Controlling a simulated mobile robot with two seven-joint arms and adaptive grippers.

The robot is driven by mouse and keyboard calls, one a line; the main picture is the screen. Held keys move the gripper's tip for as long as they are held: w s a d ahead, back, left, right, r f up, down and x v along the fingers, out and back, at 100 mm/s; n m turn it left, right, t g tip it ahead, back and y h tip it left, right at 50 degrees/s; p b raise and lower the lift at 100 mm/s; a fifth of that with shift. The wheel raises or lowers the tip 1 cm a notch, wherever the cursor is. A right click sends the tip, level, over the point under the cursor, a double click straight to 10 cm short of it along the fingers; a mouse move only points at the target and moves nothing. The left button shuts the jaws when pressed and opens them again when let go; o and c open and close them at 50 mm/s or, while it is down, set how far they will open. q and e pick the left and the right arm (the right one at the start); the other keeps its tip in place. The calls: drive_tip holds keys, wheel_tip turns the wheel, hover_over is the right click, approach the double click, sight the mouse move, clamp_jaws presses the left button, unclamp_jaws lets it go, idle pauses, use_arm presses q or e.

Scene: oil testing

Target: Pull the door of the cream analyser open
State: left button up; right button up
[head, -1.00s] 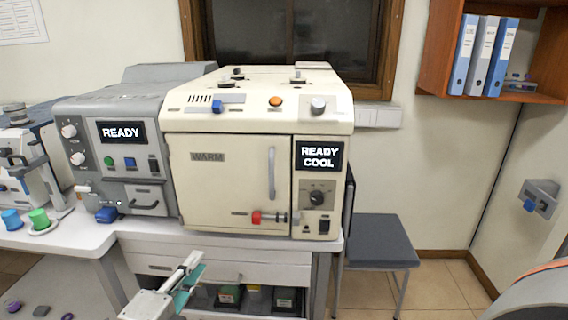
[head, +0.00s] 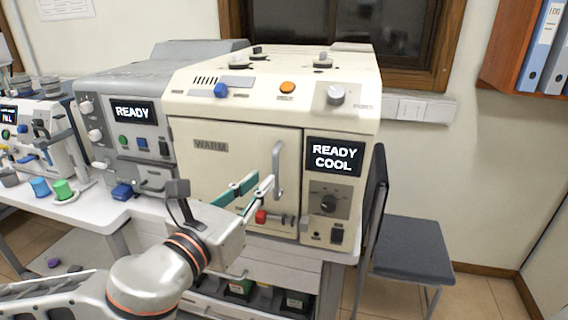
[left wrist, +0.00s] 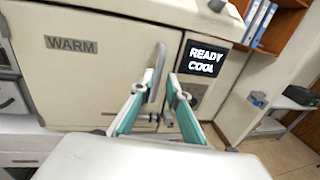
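The cream analyser (head: 340,100) stands on the white bench, its front door (head: 222,170) closed and marked WARM. A vertical grey bar handle (head: 278,170) is at the door's right side; it also shows in the left wrist view (left wrist: 158,72). My left gripper (head: 254,184) is in front of the door, just left of the handle in the head view. In the left wrist view the gripper (left wrist: 165,80) has its two teal-lined fingers apart, with the handle appearing near the left fingertip. I cannot tell whether they touch. My right gripper is not in view.
A display reading READY COOL (head: 333,157) and a dark knob (head: 328,203) sit right of the door. A red-ended latch (head: 262,217) is below the handle. A grey machine (head: 120,95) stands close on the left, a chair (head: 420,248) on the right.

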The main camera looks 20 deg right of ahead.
sight(274, 168)
use_arm(q)
drive_tip(key=x, duration=0.7)
drive_tip(key=shift+w+d, duration=0.2)
clamp_jaws()
